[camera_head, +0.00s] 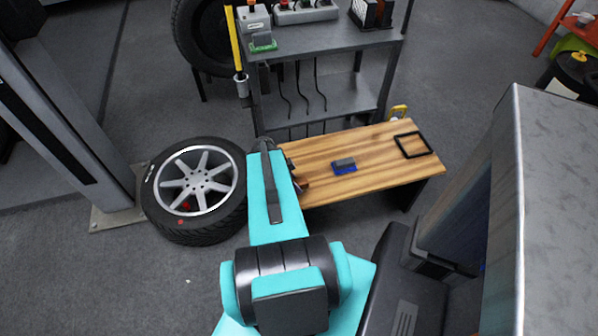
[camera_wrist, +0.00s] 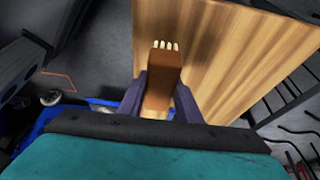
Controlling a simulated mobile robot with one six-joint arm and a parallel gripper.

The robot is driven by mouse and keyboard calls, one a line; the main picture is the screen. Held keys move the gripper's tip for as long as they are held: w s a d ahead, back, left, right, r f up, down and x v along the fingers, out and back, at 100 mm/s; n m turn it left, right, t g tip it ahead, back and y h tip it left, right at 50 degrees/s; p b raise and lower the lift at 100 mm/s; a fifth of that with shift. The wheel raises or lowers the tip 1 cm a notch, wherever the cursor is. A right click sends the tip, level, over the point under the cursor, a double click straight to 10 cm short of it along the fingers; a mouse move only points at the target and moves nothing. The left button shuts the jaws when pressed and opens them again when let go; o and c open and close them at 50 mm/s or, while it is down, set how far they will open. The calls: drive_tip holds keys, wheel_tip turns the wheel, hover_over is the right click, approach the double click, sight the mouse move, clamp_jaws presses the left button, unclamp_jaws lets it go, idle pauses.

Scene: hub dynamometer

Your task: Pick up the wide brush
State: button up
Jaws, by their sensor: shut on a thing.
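The wide brush (camera_wrist: 164,80) shows in the wrist view as a brown block with several pale bristle tufts at its far end. My gripper (camera_wrist: 161,100) is shut on it, with one dark finger on each side. The wooden bench top (camera_wrist: 220,55) lies beyond and below the brush. In the head view my gripper (camera_head: 299,178) is at the left end of the wooden bench (camera_head: 385,165), mostly hidden by my arm. Only a small brown part of the brush shows there. I cannot tell whether the brush touches the bench.
A blue and grey block (camera_head: 344,167) lies mid-bench, and a black square frame (camera_head: 413,145) lies at its right end. A wheel (camera_head: 195,185) is left of my arm. A grey shelf (camera_head: 330,42) stands behind the bench. A large grey cabinet (camera_head: 560,190) stands at right.

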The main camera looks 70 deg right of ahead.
drive_tip(key=shift+w+a+r+p, duration=0.1)
drive_tip(key=shift+a+r+p, duration=0.05)
drive_tip(key=shift+a+p, duration=0.65)
drive_tip(key=shift+a+r+p, duration=0.1)
drive_tip(key=shift+a+p, duration=0.5)
drive_tip(key=shift+p, duration=0.35)
drive_tip(key=shift+a+f+p, duration=0.1)
drive_tip(key=shift+a+p, duration=0.35)
drive_tip(key=shift+p, duration=0.05)
